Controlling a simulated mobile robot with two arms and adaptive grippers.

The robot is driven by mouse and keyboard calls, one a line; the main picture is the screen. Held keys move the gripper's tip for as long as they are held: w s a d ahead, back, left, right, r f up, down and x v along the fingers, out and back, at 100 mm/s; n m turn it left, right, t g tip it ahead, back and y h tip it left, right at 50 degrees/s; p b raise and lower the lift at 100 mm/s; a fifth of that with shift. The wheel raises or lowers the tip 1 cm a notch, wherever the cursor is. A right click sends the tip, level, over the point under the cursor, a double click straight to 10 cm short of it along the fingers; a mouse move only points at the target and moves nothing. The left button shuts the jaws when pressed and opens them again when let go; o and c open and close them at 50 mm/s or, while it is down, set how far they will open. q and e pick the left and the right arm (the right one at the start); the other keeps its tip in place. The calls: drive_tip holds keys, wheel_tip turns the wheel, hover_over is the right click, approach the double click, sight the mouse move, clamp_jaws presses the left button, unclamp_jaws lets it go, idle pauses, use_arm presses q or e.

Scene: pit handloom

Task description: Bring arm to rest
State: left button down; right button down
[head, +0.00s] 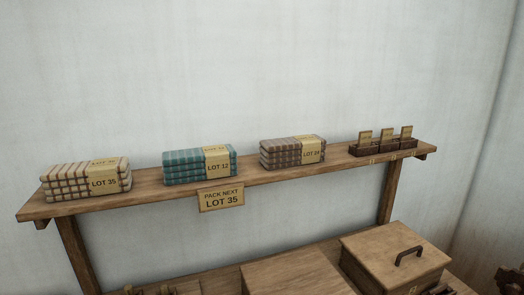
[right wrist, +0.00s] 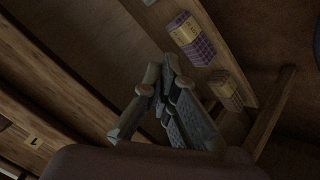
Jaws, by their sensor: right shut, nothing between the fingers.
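In the right wrist view my right gripper (right wrist: 165,82) is shut with nothing between its fingers. Wooden surfaces and cloth bundles lie beyond it, and it appears apart from them. Neither gripper shows in the head view, and my left gripper is not in view. The head view shows a wooden shelf (head: 255,177) with a cream checked cloth stack marked LOT 35 (head: 65,182), a teal stack marked LOT 12 (head: 182,168) and a brown stack marked LOT 24 or similar (head: 279,154).
A sign reading PACK NEXT LOT 35 (head: 221,199) hangs from the shelf edge. A small rack with three tags (head: 371,149) stands at the shelf's right end. Below are a wooden box with a dark handle (head: 385,250) and a flat wooden surface (head: 297,273).

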drive_tip(key=s+d+f+m+g+h, duration=0.1)
drive_tip(key=s+d+f+m+g, duration=0.2)
drive_tip(key=s+f, duration=0.6)
drive_tip(key=s+d+f+m+g+h, duration=0.1)
drive_tip(key=s+d+f+m+g, duration=0.2)
drive_tip(key=s+f, duration=0.6)
drive_tip(key=s+m+g, duration=0.2)
drive_tip(key=s, duration=0.5)
drive_tip(key=shift+f+g, duration=0.3)
drive_tip(key=shift+g, duration=0.1)
drive_tip(key=shift+w, duration=0.1)
